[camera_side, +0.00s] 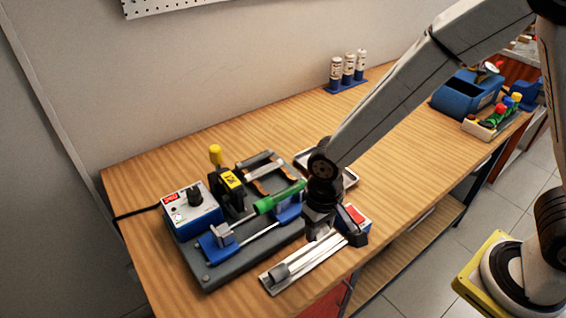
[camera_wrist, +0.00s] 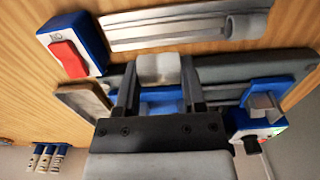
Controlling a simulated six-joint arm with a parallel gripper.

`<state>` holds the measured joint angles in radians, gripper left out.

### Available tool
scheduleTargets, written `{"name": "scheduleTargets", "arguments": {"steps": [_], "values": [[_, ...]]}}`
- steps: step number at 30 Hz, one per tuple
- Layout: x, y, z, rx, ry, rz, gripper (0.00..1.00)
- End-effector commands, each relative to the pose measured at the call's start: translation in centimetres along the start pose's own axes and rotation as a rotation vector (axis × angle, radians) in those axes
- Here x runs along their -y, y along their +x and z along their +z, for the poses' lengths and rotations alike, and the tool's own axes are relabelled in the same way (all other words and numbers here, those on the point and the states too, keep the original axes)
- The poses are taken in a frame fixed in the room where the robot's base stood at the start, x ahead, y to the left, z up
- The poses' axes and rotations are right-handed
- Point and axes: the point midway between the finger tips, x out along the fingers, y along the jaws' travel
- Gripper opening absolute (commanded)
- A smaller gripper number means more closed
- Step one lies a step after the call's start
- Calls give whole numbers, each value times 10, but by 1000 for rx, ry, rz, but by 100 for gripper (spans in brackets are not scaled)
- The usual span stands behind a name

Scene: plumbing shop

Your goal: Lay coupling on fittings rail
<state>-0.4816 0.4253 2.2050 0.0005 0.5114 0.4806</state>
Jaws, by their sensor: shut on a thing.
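My gripper (camera_wrist: 159,85) is shut on a pale grey coupling (camera_wrist: 160,68), which shows between the two fingers in the wrist view. In the side view my gripper (camera_side: 319,230) is low at the front of the bench, and I cannot make out the held coupling there. The fittings rail (camera_side: 318,258) is a pale metal channel lying near the bench's front edge; it also shows along the top of the wrist view (camera_wrist: 170,32). A grey cylindrical piece (camera_side: 278,272) lies at its left end, and at its right end in the wrist view (camera_wrist: 238,26). Whether the held coupling touches anything is unclear.
A dark fixture (camera_side: 215,275) with blue clamps and a green handle (camera_side: 280,197) stands close behind the rail. A red-switch box (camera_wrist: 70,55) is beside the rail. A blue control box (camera_side: 192,213) is at left.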

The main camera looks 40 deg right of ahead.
Motion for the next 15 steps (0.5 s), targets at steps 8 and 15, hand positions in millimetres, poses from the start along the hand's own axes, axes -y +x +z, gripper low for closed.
{"name": "scheduleTargets", "arguments": {"steps": [8, 15], "values": [[0, 14, 0, 1, 0, 1, 0], [0, 26, 0, 1, 0, 1, 0]]}}
